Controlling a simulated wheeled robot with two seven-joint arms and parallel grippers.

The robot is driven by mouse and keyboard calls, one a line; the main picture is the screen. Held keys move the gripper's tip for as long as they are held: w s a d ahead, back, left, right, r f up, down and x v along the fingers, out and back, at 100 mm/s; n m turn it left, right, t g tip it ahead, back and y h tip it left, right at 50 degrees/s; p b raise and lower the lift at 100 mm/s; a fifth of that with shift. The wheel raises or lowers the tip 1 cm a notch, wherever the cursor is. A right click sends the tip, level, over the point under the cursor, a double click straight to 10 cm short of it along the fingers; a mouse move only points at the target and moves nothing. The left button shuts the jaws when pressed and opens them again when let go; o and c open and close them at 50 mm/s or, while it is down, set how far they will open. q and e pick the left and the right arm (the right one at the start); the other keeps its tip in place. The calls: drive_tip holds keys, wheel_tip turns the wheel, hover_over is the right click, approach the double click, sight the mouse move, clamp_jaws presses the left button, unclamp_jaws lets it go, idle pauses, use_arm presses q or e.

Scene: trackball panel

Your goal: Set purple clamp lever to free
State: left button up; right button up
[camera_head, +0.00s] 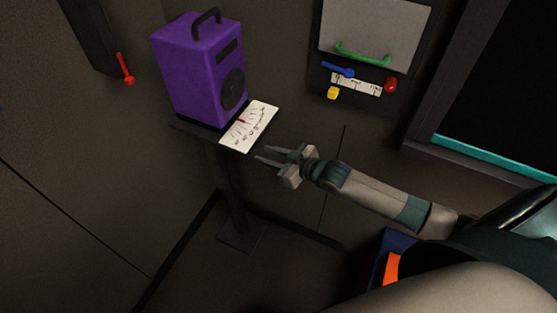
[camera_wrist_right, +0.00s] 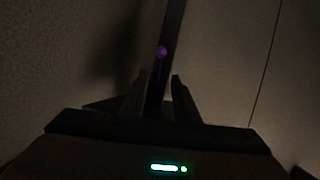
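A small purple knob (camera_wrist_right: 161,52), likely the clamp lever's end, shows dimly in the right wrist view in front of a dark post (camera_wrist_right: 174,20). The lever's angle is too dark to tell. In the head view I cannot make out this knob. My right gripper (camera_head: 264,155) is to the right of the stand post (camera_head: 232,190), just below the shelf with the scale card. In the wrist view my right gripper (camera_wrist_right: 159,80) has its fingers apart with nothing between them, and the knob is beyond the tips. My left gripper is not in view.
A purple box (camera_head: 198,70) with a black handle stands on the shelf. A white scale card (camera_head: 249,126) with a red pointer lies at its front. A wall panel (camera_head: 360,90) has a green handle and blue, yellow and red controls. A red lever (camera_head: 125,68) is at upper left.

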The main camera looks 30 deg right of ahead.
drive_tip(key=shift+b+v, duration=0.3)
drive_tip(key=shift+v, duration=1.85)
